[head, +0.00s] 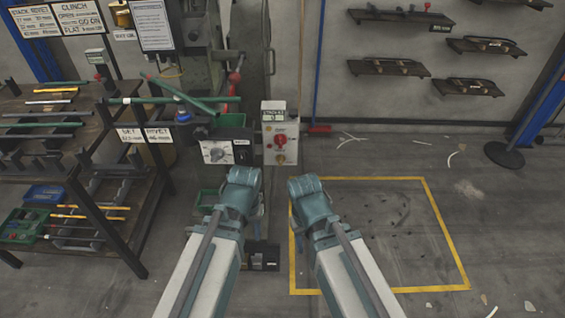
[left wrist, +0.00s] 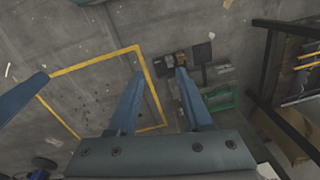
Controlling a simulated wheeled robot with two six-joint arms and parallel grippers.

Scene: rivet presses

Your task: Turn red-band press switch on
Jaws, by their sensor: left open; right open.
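A press (head: 205,75) with a red-knobbed lever (head: 235,77) stands at the back, left of centre in the head view. A pale control box (head: 267,139) on its right side carries a label, a red knob (head: 280,140) and a small brass-coloured part. A box with a round dial (head: 217,152) sits left of it. I cannot tell which part is the switch or its setting, and no red band is clear. My left gripper (head: 243,177) is in front of and below the boxes; its open, empty fingers show in the left wrist view (left wrist: 159,71). My right gripper (head: 305,185) is open, right of it.
A rack with rods (head: 60,115) and green bins stands at the left. A yellow-outlined floor area (head: 432,215) lies at the right, with scraps around. Wall shelves (head: 388,67) hang at the back right. A blue post (head: 505,150) stands at the far right.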

